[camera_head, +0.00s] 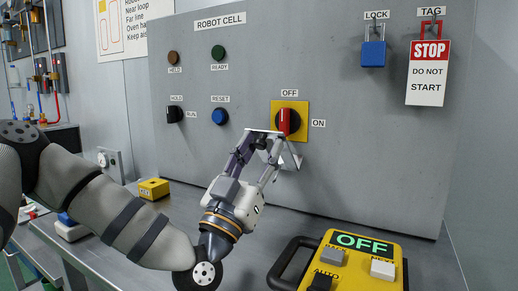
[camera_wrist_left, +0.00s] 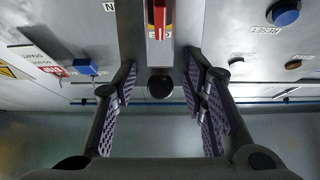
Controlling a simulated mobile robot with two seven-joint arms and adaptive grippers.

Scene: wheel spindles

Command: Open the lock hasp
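The red switch handle (camera_head: 289,121) stands on a yellow plate (camera_head: 303,107) on the grey panel, between the OFF and ON labels. A pale grey plate (camera_head: 291,157), which looks like the lock hasp, is just below it, partly hidden by my left gripper (camera_head: 265,143). In the left wrist view, the grey plate (camera_wrist_left: 160,53) runs down from the red handle (camera_wrist_left: 159,14) to a dark round knob (camera_wrist_left: 160,87). My left gripper (camera_wrist_left: 161,85) is open, one finger on each side of the knob, with gaps visible. My right gripper is not in view.
A blue padlock (camera_head: 373,54) and a red hasp with a STOP tag (camera_head: 427,75) hang at the panel's upper right. A yellow control box (camera_head: 352,262) with an OFF display stands at front right. A small yellow block (camera_head: 153,189) lies at left on the bench.

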